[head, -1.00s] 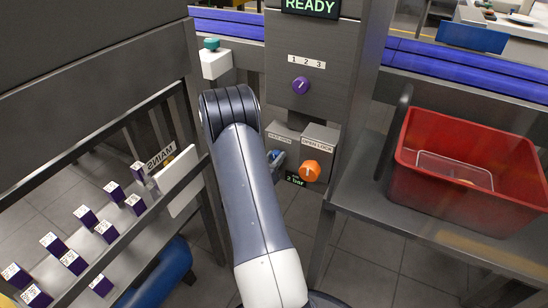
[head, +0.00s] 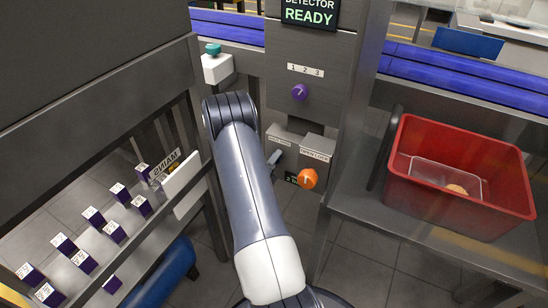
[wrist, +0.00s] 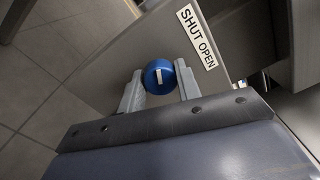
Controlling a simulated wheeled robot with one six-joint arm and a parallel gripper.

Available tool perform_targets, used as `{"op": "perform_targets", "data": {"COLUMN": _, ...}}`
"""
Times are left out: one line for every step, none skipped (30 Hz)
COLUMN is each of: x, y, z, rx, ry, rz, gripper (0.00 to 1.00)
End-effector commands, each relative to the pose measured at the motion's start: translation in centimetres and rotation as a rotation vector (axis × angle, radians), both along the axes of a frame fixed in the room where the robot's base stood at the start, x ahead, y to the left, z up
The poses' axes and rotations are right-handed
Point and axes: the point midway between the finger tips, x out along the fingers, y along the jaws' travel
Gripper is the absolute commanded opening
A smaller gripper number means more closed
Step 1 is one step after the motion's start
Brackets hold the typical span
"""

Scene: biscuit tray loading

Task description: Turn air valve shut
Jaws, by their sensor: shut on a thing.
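In the wrist view a round blue valve knob (wrist: 158,77) with a short white mark sits between the two fingers of my gripper (wrist: 159,86), which is shut on it. A white label (wrist: 197,37) reading SHUT and OPEN is on the panel beside the knob. The white mark runs roughly along the label's line; I cannot tell which word it points to. The blue knob is mostly hidden there.
The orange knob sits under an OPEN LOCK label (head: 314,156). A purple knob (head: 300,92) is higher up, under the READY display (head: 308,14). A red crate (head: 455,209) stands on the right shelf. Purple boxes (head: 114,232) stand at left near a rail.

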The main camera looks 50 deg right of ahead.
Motion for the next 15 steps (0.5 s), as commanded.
{"op": "perform_targets", "data": {"x": -0.04, "y": 0.0, "z": 0.16, "rx": -0.011, "ry": 0.045, "rz": -0.001, "gripper": 0.1}}
{"op": "perform_targets", "data": {"x": -0.05, "y": 0.0, "z": 0.14, "rx": -0.02, "ry": 0.07, "rz": -0.001, "gripper": 0.1}}
{"op": "perform_targets", "data": {"x": -0.05, "y": 0.0, "z": 0.14, "rx": -0.029, "ry": 0.104, "rz": -0.001, "gripper": 0.1}}
{"op": "perform_targets", "data": {"x": -0.05, "y": 0.0, "z": 0.14, "rx": -0.036, "ry": 0.129, "rz": -0.001, "gripper": 0.1}}
{"op": "perform_targets", "data": {"x": -0.05, "y": 0.0, "z": 0.14, "rx": -0.044, "ry": 0.153, "rz": -0.001, "gripper": 0.1}}
{"op": "perform_targets", "data": {"x": -0.05, "y": 0.0, "z": 0.14, "rx": -0.053, "ry": 0.185, "rz": 0.0, "gripper": 0.1}}
{"op": "perform_targets", "data": {"x": -0.04, "y": 0.0, "z": 0.13, "rx": -0.06, "ry": 0.208, "rz": 0.0, "gripper": 0.1}}
{"op": "perform_targets", "data": {"x": -0.05, "y": 0.01, "z": 0.11, "rx": -0.065, "ry": 0.229, "rz": -0.001, "gripper": 0.1}}
{"op": "perform_targets", "data": {"x": -0.05, "y": 0.01, "z": 0.08, "rx": -0.072, "ry": 0.257, "rz": 0.0, "gripper": 0.1}}
{"op": "perform_targets", "data": {"x": -0.05, "y": 0.02, "z": 0.06, "rx": -0.078, "ry": 0.277, "rz": 0.0, "gripper": 0.1}}
{"op": "perform_targets", "data": {"x": -0.05, "y": 0.02, "z": 0.05, "rx": -0.084, "ry": 0.297, "rz": 0.001, "gripper": 0.1}}
{"op": "perform_targets", "data": {"x": -0.04, "y": 0.02, "z": 0.04, "rx": -0.09, "ry": 0.319, "rz": 0.001, "gripper": 0.1}}
{"op": "perform_targets", "data": {"x": -0.04, "y": 0.02, "z": 0.04, "rx": -0.096, "ry": 0.336, "rz": 0.0, "gripper": 0.1}}
{"op": "perform_targets", "data": {"x": -0.04, "y": 0.02, "z": 0.03, "rx": -0.1, "ry": 0.35, "rz": 0.001, "gripper": 0.1}}
{"op": "perform_targets", "data": {"x": -0.03, "y": 0.01, "z": 0.02, "rx": -0.106, "ry": 0.369, "rz": 0.001, "gripper": 0.1}}
